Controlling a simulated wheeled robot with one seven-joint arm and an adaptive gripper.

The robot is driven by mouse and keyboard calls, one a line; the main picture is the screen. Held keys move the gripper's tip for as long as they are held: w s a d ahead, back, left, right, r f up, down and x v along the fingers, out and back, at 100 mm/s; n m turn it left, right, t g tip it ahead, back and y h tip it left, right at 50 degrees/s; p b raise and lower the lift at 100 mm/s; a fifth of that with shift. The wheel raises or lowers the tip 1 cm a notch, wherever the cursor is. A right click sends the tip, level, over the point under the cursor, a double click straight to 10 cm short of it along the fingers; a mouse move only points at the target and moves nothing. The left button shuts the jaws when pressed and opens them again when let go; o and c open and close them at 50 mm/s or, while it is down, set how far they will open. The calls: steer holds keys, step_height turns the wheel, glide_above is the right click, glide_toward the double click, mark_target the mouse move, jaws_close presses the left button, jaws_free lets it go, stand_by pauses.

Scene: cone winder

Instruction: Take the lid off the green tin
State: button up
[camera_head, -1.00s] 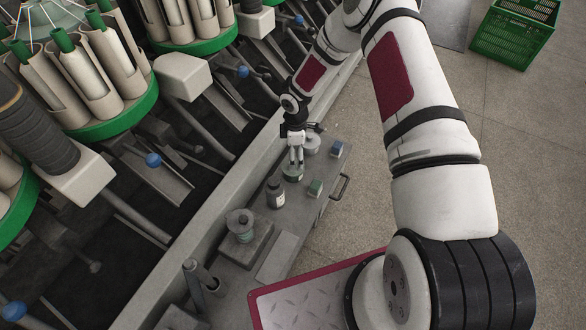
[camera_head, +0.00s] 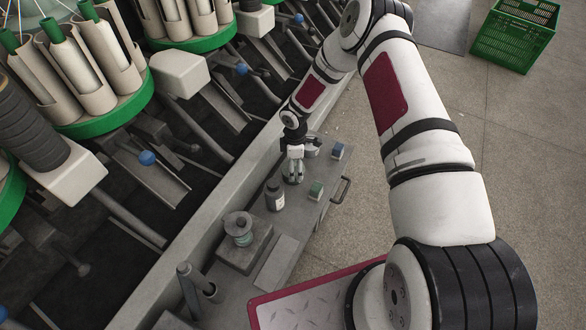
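The green tin (camera_head: 292,179) stands on the grey bench, small and mostly covered by my gripper. My gripper (camera_head: 293,172) points down over it, with its fingers at the tin's top. Whether the fingers touch or close on the lid is too small to tell. The lid cannot be made out apart from the tin.
A dark bottle with a pale label (camera_head: 274,196) stands just in front of the tin. A grey round object (camera_head: 312,148) is behind. Winder spindles line the left.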

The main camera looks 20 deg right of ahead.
steer(key=c, duration=0.5)
steer(key=shift+c, duration=0.3)
